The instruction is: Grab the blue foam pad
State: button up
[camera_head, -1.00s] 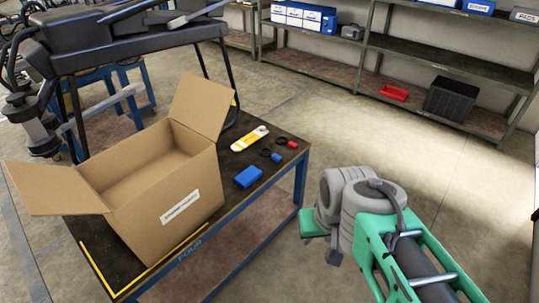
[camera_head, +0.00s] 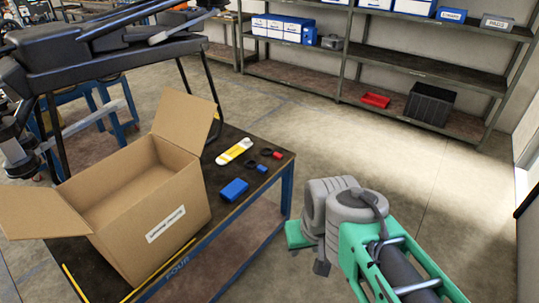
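The blue foam pad (camera_head: 233,190) is a small blue block lying flat on the dark table top (camera_head: 215,172), just right of the open cardboard box (camera_head: 150,200). My arm, with grey joints and green links, is at the lower right, off the table's right side. Nothing touches the pad. My gripper's fingers do not show; only arm links are in view.
On the table behind the pad lie a yellow and white item (camera_head: 234,151) and two small ringed items, one blue (camera_head: 261,168) and one red (camera_head: 277,155). The spray drone (camera_head: 95,45) stands at the upper left. Shelves (camera_head: 400,75) line the back. The floor right of the table is clear.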

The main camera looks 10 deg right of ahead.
aim_at(232, 191)
jog(key=z, duration=0.9)
jog(key=i, duration=4.2)
jog(key=u, duration=5.7)
jog(key=i, duration=0.45)
jog(key=z, duration=0.15)
